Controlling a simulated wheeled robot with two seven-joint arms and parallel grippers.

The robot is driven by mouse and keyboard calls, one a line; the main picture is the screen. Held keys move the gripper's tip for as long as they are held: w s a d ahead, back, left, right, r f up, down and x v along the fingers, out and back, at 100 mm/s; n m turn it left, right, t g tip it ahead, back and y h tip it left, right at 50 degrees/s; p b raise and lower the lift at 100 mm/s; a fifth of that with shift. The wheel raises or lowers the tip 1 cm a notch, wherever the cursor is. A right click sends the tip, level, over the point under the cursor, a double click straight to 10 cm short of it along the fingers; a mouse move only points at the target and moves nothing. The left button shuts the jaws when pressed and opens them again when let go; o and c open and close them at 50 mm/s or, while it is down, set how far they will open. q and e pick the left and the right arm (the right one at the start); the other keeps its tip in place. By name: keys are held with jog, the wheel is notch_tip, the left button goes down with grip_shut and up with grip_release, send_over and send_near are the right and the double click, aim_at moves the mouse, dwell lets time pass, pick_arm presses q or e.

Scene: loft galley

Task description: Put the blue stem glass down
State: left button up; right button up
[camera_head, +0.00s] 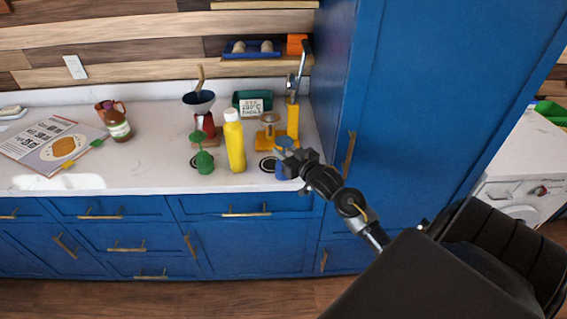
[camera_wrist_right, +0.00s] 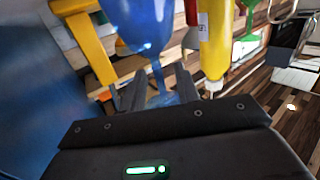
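The blue stem glass (camera_head: 285,144) is at the right end of the counter (camera_head: 140,180), close to the tall blue cabinet. My right gripper (camera_head: 284,160) is at the glass, and its arm comes in from the right. In the right wrist view the glass's bowl (camera_wrist_right: 145,22) fills the top middle, and its stem lies between the two fingers (camera_wrist_right: 160,90), which are shut on it. The gripper partly hides the glass in the head view; I cannot tell whether its foot touches the counter. My left gripper is not in view.
A tall blue cabinet (camera_head: 430,110) borders the right.

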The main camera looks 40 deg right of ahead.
jog(key=shift+w, duration=0.35)
jog(key=shift+c, duration=0.3)
grip_shut()
